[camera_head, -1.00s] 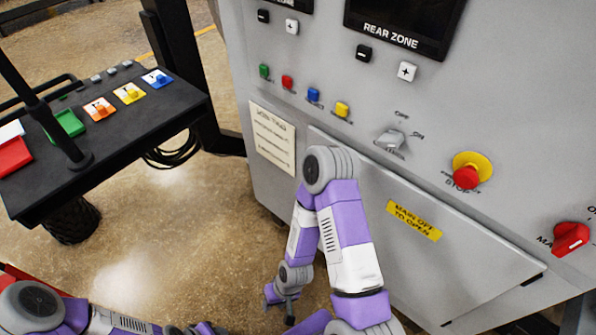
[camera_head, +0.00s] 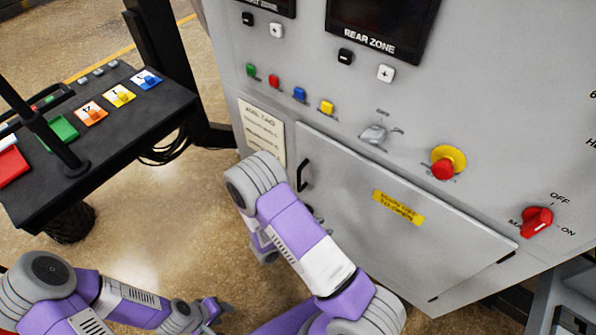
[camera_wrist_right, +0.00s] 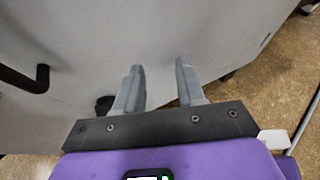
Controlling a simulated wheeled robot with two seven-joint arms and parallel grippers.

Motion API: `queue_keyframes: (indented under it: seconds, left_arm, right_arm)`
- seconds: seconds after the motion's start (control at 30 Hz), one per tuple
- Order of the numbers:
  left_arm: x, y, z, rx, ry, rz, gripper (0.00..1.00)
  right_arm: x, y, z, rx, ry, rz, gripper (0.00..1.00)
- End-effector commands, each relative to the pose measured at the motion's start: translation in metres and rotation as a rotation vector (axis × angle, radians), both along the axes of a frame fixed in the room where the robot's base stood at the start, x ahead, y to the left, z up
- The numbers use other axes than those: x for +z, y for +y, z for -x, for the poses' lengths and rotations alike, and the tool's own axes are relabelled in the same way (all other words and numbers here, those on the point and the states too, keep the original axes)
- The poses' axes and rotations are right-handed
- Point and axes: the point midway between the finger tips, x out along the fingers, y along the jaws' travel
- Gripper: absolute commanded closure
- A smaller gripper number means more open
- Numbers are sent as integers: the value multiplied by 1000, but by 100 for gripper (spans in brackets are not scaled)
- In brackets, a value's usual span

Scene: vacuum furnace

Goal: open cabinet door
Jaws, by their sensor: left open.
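The cabinet door (camera_head: 370,230) is a grey panel low on the furnace cabinet, with a yellow label (camera_head: 398,207). It looks closed. Its black bar handle (camera_head: 302,175) is at the door's left edge, and it also shows at the left edge of the right wrist view (camera_wrist_right: 28,78). My right gripper (camera_wrist_right: 160,82) is open and empty in front of a grey panel, with the handle to its left and not between the fingers. My right arm hides most of that gripper in the head view. My left gripper (camera_head: 217,312) is open, low over the floor, away from the door.
A black console (camera_head: 120,140) stands at left. Open floor (camera_head: 160,215) lies between.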

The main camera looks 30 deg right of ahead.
Motion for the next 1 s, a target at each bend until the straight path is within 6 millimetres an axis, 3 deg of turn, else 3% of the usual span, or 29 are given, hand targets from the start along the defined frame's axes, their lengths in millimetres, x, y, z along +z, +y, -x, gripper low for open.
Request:
queue_keyframes:
  seconds: [0.03,0.1,0.23,0.43,0.73,1.0]
  left_arm:
    - [3,0,0,0,0,0,57]
    - [5,0,0,0,0,0,57]
    - [7,0,0,0,0,0,57]
    - [6,0,0,0,0,0,57]
    - [3,0,0,0,0,0,57]
    - [2,0,0,0,0,0,57]
  right_arm:
    - [20,5,-29,132,-26,93,61]
    - [44,14,-63,282,-69,207,61]
    - [75,36,-101,462,-139,348,61]
    - [90,41,-122,540,-179,413,61]
    - [90,1,-147,535,-178,412,61]
    - [90,-15,-158,538,-176,410,61]
